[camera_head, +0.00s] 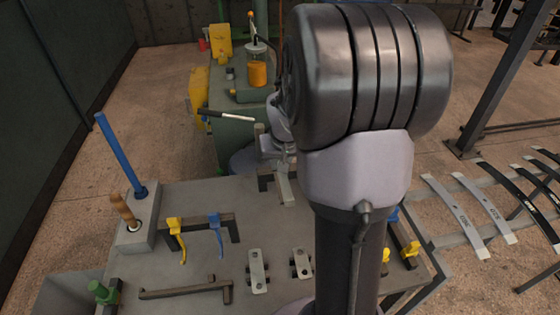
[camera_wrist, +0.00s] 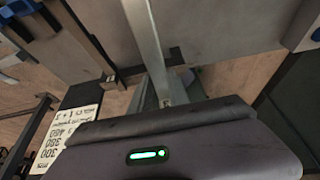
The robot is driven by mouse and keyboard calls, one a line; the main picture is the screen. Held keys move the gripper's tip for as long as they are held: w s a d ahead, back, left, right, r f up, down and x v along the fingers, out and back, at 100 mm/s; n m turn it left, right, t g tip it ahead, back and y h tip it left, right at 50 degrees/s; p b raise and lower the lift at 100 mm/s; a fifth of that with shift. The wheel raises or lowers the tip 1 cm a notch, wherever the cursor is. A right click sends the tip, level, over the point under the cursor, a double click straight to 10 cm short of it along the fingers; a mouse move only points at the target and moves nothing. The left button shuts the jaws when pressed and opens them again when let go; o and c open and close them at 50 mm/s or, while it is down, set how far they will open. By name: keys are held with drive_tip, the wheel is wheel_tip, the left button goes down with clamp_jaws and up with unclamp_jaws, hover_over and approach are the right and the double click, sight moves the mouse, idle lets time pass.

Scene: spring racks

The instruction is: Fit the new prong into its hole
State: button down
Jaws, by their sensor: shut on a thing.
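My gripper (camera_head: 276,160) is at the back edge of the grey bench, partly hidden behind my arm. It is shut on a light grey metal bar (camera_head: 286,188), which seems to be the new prong. The bar also shows in the wrist view (camera_wrist: 146,40), running from my gripper past a dark bracket (camera_wrist: 115,78). In the head view this bracket (camera_head: 265,181) stands at the bench's back edge. I cannot tell whether bar and bracket touch. I cannot make out the prong's hole for certain.
The grey bench (camera_head: 195,200) carries a blue pole (camera_head: 118,152), a wooden handle (camera_head: 122,211), yellow and blue hooked tools, and two small plates (camera_head: 258,271). A green machine (camera_head: 228,140) stands behind. Curved leaf springs (camera_head: 455,215) lie on a rack at right.

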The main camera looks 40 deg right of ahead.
sight(286, 190)
drive_tip(key=shift+s+a+b, duration=0.3)
drive_tip(key=shift+s+a, duration=0.55)
drive_tip(key=shift+s, duration=0.5)
drive_tip(key=shift+s+a+b, duration=0.35)
drive_tip(key=shift+s+a, duration=0.45)
drive_tip(key=shift+s, duration=0.6)
drive_tip(key=shift+s+a+b, duration=0.3)
drive_tip(key=shift+s+a, duration=0.55)
drive_tip(key=shift+s, duration=0.5)
drive_tip(key=shift+r, duration=0.15)
